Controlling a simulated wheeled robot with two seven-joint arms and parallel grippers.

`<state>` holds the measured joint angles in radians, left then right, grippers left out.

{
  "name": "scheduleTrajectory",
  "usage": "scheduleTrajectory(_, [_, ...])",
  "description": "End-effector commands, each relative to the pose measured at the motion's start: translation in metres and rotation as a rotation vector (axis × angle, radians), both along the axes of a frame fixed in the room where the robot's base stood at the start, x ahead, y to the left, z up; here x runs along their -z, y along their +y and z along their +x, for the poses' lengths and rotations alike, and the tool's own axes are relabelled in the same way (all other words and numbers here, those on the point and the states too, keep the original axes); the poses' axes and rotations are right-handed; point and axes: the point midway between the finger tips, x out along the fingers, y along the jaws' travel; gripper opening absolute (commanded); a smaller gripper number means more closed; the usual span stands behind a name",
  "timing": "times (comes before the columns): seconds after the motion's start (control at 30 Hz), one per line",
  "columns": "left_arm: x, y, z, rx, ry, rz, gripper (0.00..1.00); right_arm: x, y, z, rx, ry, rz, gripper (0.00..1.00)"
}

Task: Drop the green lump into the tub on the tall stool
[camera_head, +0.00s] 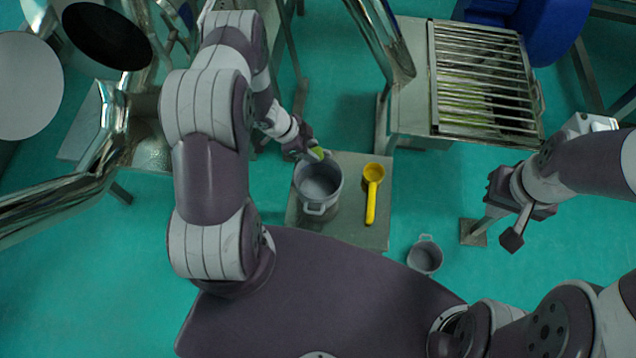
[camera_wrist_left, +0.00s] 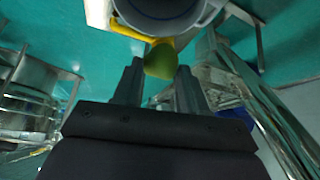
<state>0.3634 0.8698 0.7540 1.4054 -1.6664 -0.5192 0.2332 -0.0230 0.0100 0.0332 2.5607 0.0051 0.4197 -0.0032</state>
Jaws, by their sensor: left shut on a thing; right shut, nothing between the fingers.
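The green lump (camera_head: 317,153) is between the fingertips of my left gripper (camera_head: 309,150), which is shut on it. They are at the far rim of a grey two-handled tub (camera_head: 318,204). The lump also shows in the wrist view (camera_wrist_left: 159,61), with the tub (camera_wrist_left: 160,14) just beyond it. How high the lump is above the rim is hard to tell. The tub stands on a square grey stool top (camera_head: 350,232). My right gripper (camera_head: 513,238) is shut and empty, far off to the right.
A yellow scoop (camera_head: 372,190) lies on the stool top, right of the tub. A smaller grey tub (camera_head: 425,257) stands lower down, to the right. A slatted metal grate (camera_head: 484,80) is at the back right. Shiny metal pipes (camera_head: 382,40) stand behind the stool.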

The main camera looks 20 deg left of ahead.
Motion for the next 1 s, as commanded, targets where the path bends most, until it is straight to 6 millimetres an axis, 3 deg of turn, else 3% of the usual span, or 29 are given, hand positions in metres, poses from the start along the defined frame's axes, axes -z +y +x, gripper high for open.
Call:
scheduleTrajectory(0.03, [0.013,0.000,0.000,0.000,-0.001,0.001,0.12,0.013,0.000,0.000,0.000,0.000,0.000,0.00])
scheduleTrajectory(0.27, [0.047,0.000,0.001,-0.001,-0.002,0.001,0.12,0.046,0.000,0.000,0.000,0.000,0.000,0.00])
scheduleTrajectory(0.57, [0.049,0.000,0.001,-0.001,-0.002,0.001,0.12,0.047,0.000,0.001,0.000,0.000,0.000,0.00])
scheduleTrajectory(0.6, [0.049,0.000,0.001,-0.001,-0.002,0.001,0.45,0.047,0.000,0.001,0.000,0.000,0.000,0.00])
scheduleTrajectory(0.7, [0.049,0.000,0.001,-0.001,-0.002,0.001,0.71,0.047,0.000,0.001,0.000,0.000,0.000,0.00])
scheduleTrajectory(1.0, [0.046,0.001,0.001,-0.001,-0.002,0.001,0.71,0.048,0.000,0.000,0.000,0.000,0.000,0.00])
